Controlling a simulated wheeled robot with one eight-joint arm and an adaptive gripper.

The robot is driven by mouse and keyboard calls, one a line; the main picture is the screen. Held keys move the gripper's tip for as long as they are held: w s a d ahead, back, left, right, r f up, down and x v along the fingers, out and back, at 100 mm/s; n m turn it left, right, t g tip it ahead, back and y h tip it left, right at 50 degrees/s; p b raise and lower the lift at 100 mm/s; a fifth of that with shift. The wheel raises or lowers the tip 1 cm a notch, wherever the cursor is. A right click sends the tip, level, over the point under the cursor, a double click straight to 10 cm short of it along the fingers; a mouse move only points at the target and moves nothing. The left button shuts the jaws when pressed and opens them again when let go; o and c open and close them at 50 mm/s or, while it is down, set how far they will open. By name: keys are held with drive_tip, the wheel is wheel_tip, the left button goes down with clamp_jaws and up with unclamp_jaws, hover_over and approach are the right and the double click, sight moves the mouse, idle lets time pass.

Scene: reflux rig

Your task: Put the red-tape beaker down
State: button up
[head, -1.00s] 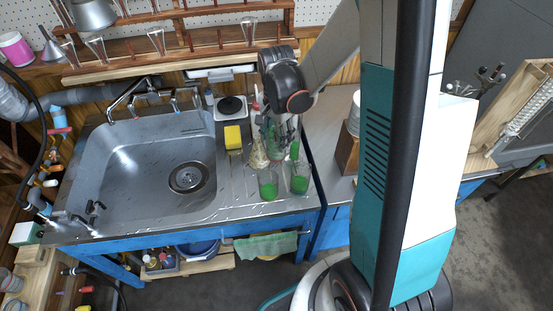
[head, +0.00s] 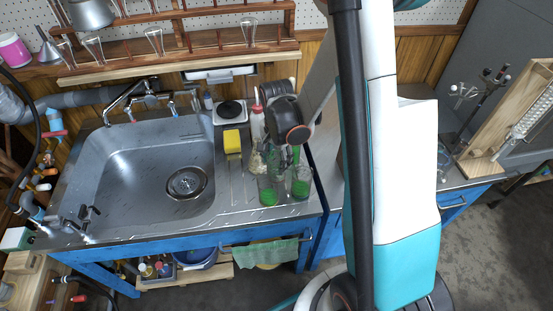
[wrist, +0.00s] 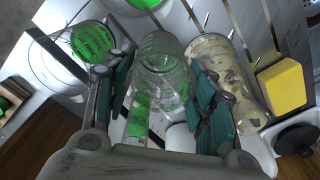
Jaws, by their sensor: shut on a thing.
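My gripper (head: 279,153) is over the drainboard right of the sink, low among several glass vessels. In the wrist view its teal-padded fingers (wrist: 162,88) are shut on a clear glass beaker (wrist: 163,58) between them. I cannot make out red tape on it; green shows through or beside its lower glass. Two beakers with green at the bottom stand close by in the head view, one at left (head: 268,191) and one at right (head: 301,184). I cannot tell whether the held beaker's base touches the drainboard.
A flask with pale, speckled contents (wrist: 222,75) stands close to the right finger in the wrist view. A yellow sponge (head: 232,143) and a white device with a dark round top (head: 231,111) are beyond. The sink (head: 145,190) opens to the left.

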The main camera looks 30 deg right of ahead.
drive_tip(key=shift+f, duration=0.15)
drive_tip(key=o, duration=0.9)
drive_tip(key=shift+c, duration=0.2)
drive_tip(key=shift+o, duration=0.3)
